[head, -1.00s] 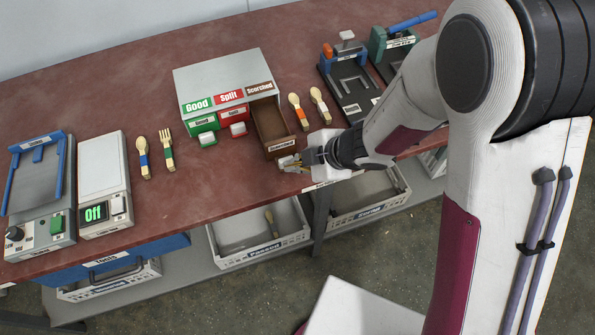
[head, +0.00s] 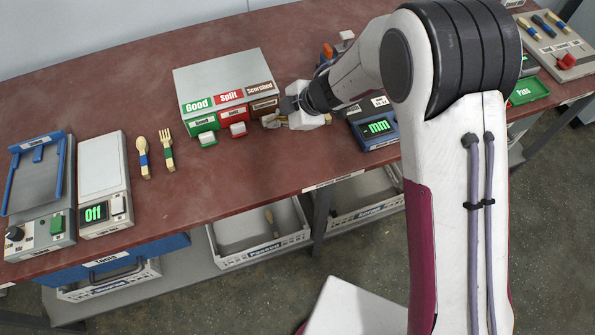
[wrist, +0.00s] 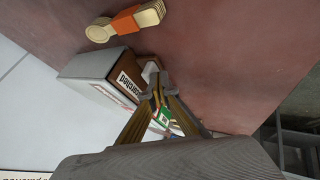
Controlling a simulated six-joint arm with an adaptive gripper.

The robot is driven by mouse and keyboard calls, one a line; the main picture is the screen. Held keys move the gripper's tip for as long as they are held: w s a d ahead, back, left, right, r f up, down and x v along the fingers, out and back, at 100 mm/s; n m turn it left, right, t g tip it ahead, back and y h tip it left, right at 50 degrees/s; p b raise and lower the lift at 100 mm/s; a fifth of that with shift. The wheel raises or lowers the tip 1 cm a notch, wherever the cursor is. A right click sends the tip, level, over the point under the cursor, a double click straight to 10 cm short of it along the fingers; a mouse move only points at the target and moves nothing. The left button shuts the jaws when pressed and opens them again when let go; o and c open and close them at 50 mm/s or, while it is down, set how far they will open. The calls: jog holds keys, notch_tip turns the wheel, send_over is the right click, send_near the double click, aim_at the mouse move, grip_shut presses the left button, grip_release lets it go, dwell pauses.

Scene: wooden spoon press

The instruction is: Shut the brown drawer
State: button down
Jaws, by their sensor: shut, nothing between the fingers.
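The brown drawer (head: 264,107) is in the grey cabinet (head: 222,72), under the "Scorched" label. Its brown front now sits in line with the green drawer (head: 203,124) and the red drawer (head: 232,115), and the drawer looks shut. My gripper (head: 270,121) is shut and empty, right at the brown drawer's front. In the wrist view, its fingertips (wrist: 155,82) meet near the cabinet's labelled end (wrist: 127,80). The brown drawer's handle is mostly hidden by the fingers, and I cannot tell whether they touch it.
A blue gauge reading "mm" (head: 376,128) stands right of my gripper. A banded spoon (head: 142,157) and fork (head: 166,148) lie to the left. The front middle of the table is clear.

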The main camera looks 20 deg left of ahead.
jog(key=shift+w+a, duration=0.25)
dwell(0.3)
jog(key=shift+s+d, duration=0.1)
jog(key=shift+s+d, duration=1.35)
jog(key=shift+d, duration=0.05)
jog(key=v, duration=1)
